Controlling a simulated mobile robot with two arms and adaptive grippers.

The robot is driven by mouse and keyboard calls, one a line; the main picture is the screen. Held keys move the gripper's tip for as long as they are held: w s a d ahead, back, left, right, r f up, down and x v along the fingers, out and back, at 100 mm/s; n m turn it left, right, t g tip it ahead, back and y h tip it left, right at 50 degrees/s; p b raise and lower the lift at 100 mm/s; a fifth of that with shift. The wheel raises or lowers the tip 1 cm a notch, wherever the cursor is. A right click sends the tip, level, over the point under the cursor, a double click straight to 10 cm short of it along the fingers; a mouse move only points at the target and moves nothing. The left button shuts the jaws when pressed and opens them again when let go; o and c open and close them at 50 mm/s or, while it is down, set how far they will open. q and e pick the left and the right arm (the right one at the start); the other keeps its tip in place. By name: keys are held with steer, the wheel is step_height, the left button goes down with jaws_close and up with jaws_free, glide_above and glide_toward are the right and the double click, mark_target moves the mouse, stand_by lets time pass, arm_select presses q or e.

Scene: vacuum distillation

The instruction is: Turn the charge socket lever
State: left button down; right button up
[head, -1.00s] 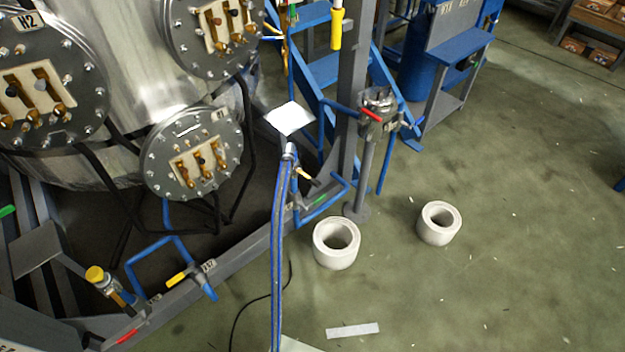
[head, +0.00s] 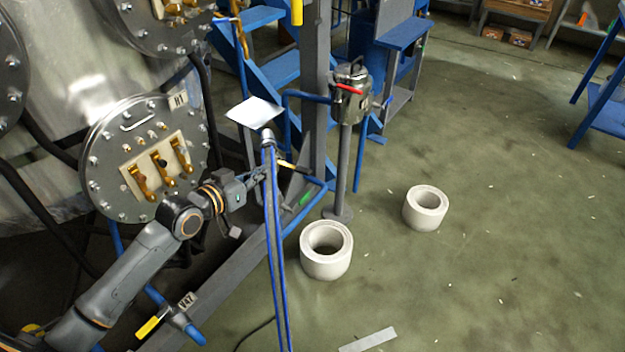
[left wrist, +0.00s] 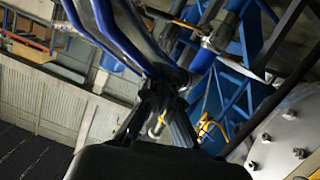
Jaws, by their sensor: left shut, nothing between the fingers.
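A small yellow lever (head: 288,165) sits on the blue pipework just below the metal hose coupling (head: 268,138), where blue hoses (head: 276,240) hang down. I take it as the charge socket lever. My left gripper (head: 260,174) comes in from the left and is shut and empty, its tips close to the hoses and left of the lever. In the left wrist view the fingers (left wrist: 163,98) point at the hoses, and a yellow part (left wrist: 157,125) shows behind them. I cannot tell whether the fingers touch anything. My right gripper is not in view.
A white plate (head: 254,111) is above the coupling. A steel vessel with a red lever (head: 348,89) stands on a post behind. Two pale hollow cylinders (head: 326,250) are on the floor. A round flange (head: 145,195) is close to my left arm. Open floor lies to the right.

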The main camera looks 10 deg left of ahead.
arm_select(q)
steer(key=b, duration=0.2)
glide_above(296, 168)
steer(key=s, duration=0.2)
steer(key=f, duration=0.2)
steer(key=f+b, duration=0.1)
steer(key=f, duration=0.1)
steer(key=shift+s+d+f+h, duration=0.15)
steer(key=shift+d+f+h, duration=0.1)
steer(key=shift+d+h, duration=0.05)
steer(key=shift+f, duration=0.35)
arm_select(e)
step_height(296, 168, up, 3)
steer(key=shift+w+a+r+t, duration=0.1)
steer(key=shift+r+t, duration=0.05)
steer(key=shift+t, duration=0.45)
